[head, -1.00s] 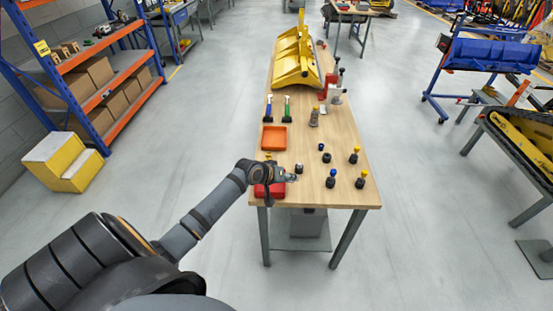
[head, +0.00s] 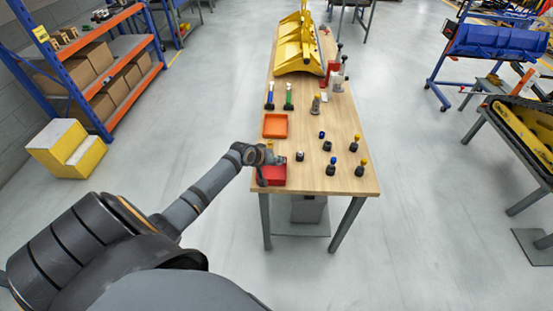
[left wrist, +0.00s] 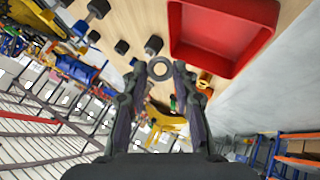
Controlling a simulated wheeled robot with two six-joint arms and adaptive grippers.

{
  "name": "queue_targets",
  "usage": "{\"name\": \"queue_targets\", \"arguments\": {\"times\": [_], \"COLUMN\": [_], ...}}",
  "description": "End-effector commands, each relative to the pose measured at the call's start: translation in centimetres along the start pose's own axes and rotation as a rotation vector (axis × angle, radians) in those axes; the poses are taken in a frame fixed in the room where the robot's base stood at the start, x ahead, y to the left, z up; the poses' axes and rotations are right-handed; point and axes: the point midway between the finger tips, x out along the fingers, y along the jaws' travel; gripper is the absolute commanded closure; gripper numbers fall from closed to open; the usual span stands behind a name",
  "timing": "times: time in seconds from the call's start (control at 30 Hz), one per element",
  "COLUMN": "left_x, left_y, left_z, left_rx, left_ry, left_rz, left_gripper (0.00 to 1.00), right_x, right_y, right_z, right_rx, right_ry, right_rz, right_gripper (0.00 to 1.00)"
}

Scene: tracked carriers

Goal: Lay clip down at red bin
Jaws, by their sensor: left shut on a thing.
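The red bin (head: 273,180) stands at the near left corner of the wooden table. It also shows in the left wrist view (left wrist: 225,73), at the upper right. My left gripper (head: 279,160) is at the bin's far edge in the head view. In the left wrist view my left gripper (left wrist: 160,75) is shut on a small grey ring-shaped piece, which looks to be the clip (left wrist: 161,61). There the clip appears just beside the bin's wall, not inside it; its height is hard to tell. In the head view the clip is too small to make out.
An orange tray (head: 275,117) lies behind the red bin on the table (head: 345,183). Several small dark pegs, some blue- or yellow-capped, stand to the right. Blue-handled (head: 269,97) and green-handled (head: 288,97) tools and a yellow bucket (head: 297,50) are farther back.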

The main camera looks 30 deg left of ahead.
Motion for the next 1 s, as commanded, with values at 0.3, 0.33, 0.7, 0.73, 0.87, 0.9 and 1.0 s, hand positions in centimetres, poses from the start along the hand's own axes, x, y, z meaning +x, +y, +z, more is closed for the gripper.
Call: {"name": "queue_targets", "arguments": {"times": [0.3, 0.33, 0.7, 0.73, 0.87, 0.9, 1.0], "left_x": [3.2, 3.4, 5.7, 5.7, 5.7, 5.7, 5.7], "left_y": [-2.0, -2.1, -3.6, -3.6, -3.6, -3.6, -3.6], "left_z": [2.1, 2.3, 3.8, 3.8, 3.8, 3.8, 3.8], "left_rx": [-0.001, -0.001, 0.000, 0.000, 0.000, 0.000, 0.000], "left_ry": [0.000, 0.000, 0.001, 0.001, 0.001, 0.001, 0.001], "left_rz": [0.001, 0.001, 0.002, 0.002, 0.002, 0.002, 0.001], "left_gripper": [1.00, 1.00, 1.00, 1.00, 1.00, 1.00, 0.68], "right_x": [3.2, 3.4, 5.6, 5.6, 5.5, 5.5, 5.5], "right_y": [-0.4, -0.4, -0.7, -0.7, -0.7, -0.7, -0.7], "right_z": [0.3, 0.4, 0.6, 0.6, 0.6, 0.6, 0.6], "right_rx": [0.001, 0.001, 0.001, 0.001, 0.001, 0.001, 0.001], "right_ry": [0.000, 0.000, 0.000, 0.000, 0.000, 0.000, 0.000], "right_rz": [-0.002, -0.002, -0.003, -0.003, -0.003, -0.003, -0.003], "right_gripper": [0.66, 0.66, 0.66, 0.66, 0.66, 0.66, 0.66]}}
